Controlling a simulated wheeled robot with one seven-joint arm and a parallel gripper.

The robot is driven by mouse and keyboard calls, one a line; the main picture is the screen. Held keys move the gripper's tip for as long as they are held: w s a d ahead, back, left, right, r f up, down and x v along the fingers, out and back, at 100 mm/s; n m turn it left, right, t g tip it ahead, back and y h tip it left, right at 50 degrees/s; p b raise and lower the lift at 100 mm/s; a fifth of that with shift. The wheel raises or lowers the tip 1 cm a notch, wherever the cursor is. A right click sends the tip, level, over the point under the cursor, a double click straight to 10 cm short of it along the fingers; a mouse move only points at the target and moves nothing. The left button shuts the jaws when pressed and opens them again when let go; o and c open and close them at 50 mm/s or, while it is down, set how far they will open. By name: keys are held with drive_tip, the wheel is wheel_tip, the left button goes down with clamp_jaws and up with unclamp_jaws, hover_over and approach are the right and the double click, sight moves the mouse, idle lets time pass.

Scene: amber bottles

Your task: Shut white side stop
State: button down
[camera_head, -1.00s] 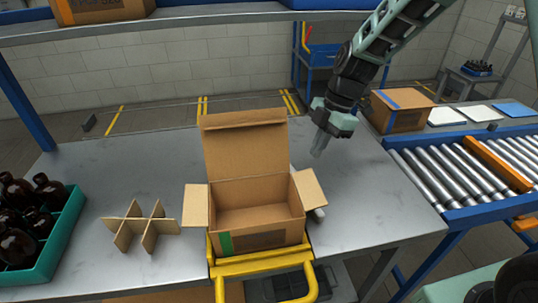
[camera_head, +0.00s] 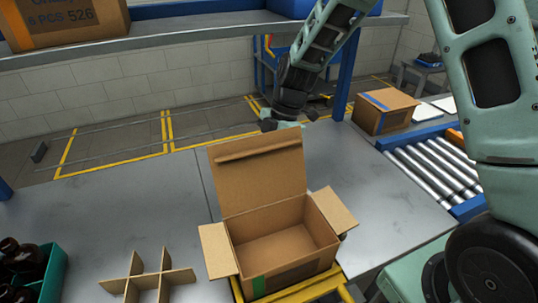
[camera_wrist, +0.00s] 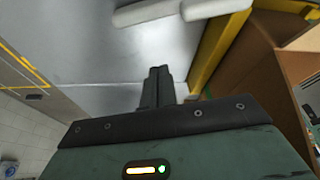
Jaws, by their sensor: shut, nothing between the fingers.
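In the wrist view a white rounded bar (camera_wrist: 150,12), likely the side stop, lies at the top edge above the grey table. A second white piece (camera_wrist: 215,8) sits just right of it, against the yellow frame (camera_wrist: 222,45). My gripper (camera_wrist: 158,72) is shut and empty, its fingertips pointing toward the white parts with a gap between. In the head view my gripper's wrist (camera_head: 283,118) is behind the raised back flap of the open cardboard box (camera_head: 275,240); the fingers are hidden there. The white stop is not clearly visible in the head view.
The box's side flaps (camera_head: 217,252) stick outward. A cardboard divider (camera_head: 147,280) and a teal crate of amber bottles (camera_head: 52,275) stand at left. A roller conveyor (camera_head: 430,165) and a closed box (camera_head: 384,110) are at right. A shelf (camera_head: 200,42) crosses above.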

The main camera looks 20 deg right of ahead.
drive_tip(key=p+x, duration=0.1)
drive_tip(key=x, duration=0.6)
drive_tip(key=shift+a, duration=0.1)
drive_tip(key=d, duration=0.1)
drive_tip(key=p, duration=0.1)
drive_tip(key=d, duration=0.1)
drive_tip(key=shift+w+d+f+p, duration=0.35)
drive_tip(key=shift+p, duration=0.05)
drive_tip(key=shift+w+d+f, duration=0.1)
drive_tip(key=shift+w+d, duration=0.05)
drive_tip(key=shift+d, duration=0.3)
drive_tip(key=shift+d+f, duration=0.1)
drive_tip(key=shift+w+d+f+m+b, duration=0.25)
drive_tip(key=shift+d+m+b, duration=0.3)
drive_tip(key=shift+b, duration=0.65)
drive_tip(key=shift+w+d+r+m+t+b, duration=0.2)
drive_tip(key=shift+d+m+t+b, duration=0.4)
drive_tip(key=shift+m+b, duration=0.45)
drive_tip(key=shift+d+r, duration=0.15)
